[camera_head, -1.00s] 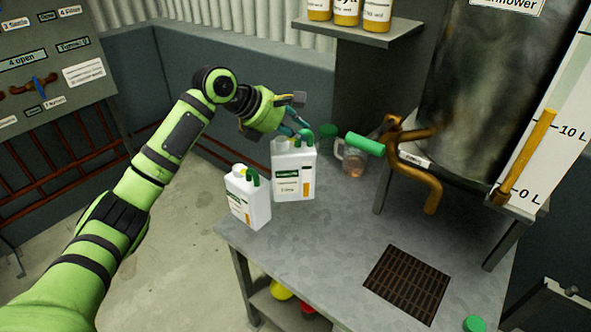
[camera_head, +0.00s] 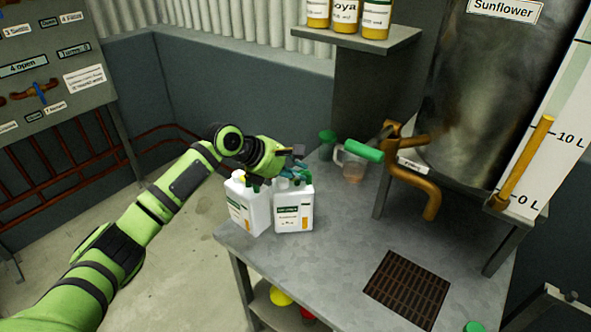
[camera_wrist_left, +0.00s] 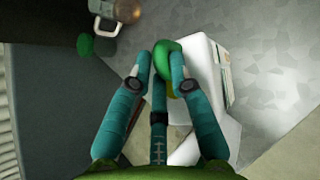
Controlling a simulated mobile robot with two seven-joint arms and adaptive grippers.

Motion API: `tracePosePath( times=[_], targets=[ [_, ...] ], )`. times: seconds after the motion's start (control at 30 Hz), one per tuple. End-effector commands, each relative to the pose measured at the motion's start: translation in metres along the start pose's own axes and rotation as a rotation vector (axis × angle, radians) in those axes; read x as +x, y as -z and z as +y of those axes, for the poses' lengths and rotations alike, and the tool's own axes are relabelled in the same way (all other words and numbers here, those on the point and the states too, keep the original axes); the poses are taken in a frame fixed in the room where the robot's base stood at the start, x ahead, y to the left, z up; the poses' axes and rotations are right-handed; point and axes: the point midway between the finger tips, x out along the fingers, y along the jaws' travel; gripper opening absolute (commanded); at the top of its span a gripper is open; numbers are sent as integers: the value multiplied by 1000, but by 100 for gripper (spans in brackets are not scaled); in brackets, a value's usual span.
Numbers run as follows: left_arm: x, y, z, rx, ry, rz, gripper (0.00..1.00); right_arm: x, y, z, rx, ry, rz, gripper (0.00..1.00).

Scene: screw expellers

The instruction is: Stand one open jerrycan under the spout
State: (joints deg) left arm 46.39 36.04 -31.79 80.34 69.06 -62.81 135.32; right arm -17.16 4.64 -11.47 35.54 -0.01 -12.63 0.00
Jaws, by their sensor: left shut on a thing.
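That can's white body shows below the fingers in the left wrist view (camera_wrist_left: 204,95). I cannot tell whether its base touches the bench. The left jerrycan (camera_head: 247,207) is close beside it, and the gripper partly hides both tops. The orange spout (camera_head: 432,203) under the Sunflower tank (camera_head: 480,110) is to the right, above the bench. My right gripper is not in view.
A dark grate (camera_head: 407,287) is set in the bench (camera_head: 320,270) below the spout. Another green cap (camera_head: 474,326) is at front right. The bench's middle is clear.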

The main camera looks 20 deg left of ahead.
Motion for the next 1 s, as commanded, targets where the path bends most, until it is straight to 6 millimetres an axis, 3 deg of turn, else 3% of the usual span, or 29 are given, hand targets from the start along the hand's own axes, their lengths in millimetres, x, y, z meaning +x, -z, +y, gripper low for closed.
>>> tracePosePath(
  times=[0.07, 0.1, 0.13, 0.57, 1.0],
  targets=[
    [-1, -2, 1, 1, -3, -5, 0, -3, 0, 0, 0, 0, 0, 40],
    [1, 1, 0, 0, 0, -1, 36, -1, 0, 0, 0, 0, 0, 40],
    [1, 1, 0, 0, 0, 0, 44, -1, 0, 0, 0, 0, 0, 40],
    [-6, 0, 1, 0, -1, -1, 44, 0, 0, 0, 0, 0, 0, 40],
    [-91, 0, 1, 2, -3, 1, 44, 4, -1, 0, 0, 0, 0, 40]
  ],
)
